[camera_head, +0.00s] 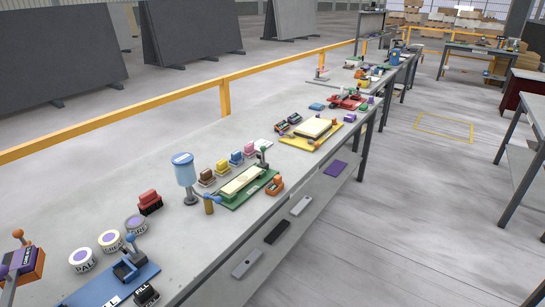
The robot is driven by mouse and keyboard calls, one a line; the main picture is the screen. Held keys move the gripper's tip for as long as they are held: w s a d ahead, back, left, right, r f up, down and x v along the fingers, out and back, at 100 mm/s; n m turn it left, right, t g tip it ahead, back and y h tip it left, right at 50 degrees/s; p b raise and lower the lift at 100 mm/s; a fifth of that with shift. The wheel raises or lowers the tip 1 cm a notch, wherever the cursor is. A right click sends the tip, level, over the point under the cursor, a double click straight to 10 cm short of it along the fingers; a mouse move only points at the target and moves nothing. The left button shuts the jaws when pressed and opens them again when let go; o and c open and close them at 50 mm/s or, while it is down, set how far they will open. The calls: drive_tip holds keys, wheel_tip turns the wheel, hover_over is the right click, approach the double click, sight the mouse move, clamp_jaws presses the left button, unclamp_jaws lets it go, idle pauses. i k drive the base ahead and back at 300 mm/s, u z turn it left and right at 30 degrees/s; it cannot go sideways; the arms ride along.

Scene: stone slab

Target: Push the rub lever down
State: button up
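No label reading "rub" is legible, so I cannot tell which lever is the rub lever. A blue-knobbed lever (131,254) stands on a blue base (115,287) at the lower left, beside a dark block marked FILL (146,295). An orange-knobbed lever (18,238) rises by an orange and purple box (22,264) at the left edge. My gripper is not in view.
A blue lamp-like stand (186,178), tubs (109,241) and coloured blocks (221,168) crowd the long grey bench (180,240). A yellow base (326,123) lies farther along. A lower shelf (228,288) holds flat bars. The floor (375,235) right of the bench is clear.

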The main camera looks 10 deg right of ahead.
sight(263, 148)
drive_tip(key=u, duration=0.15)
drive_tip(key=i, duration=0.95)
drive_tip(key=z, duration=0.65)
drive_tip(key=k, duration=0.2)
drive_tip(key=u, duration=2.95)
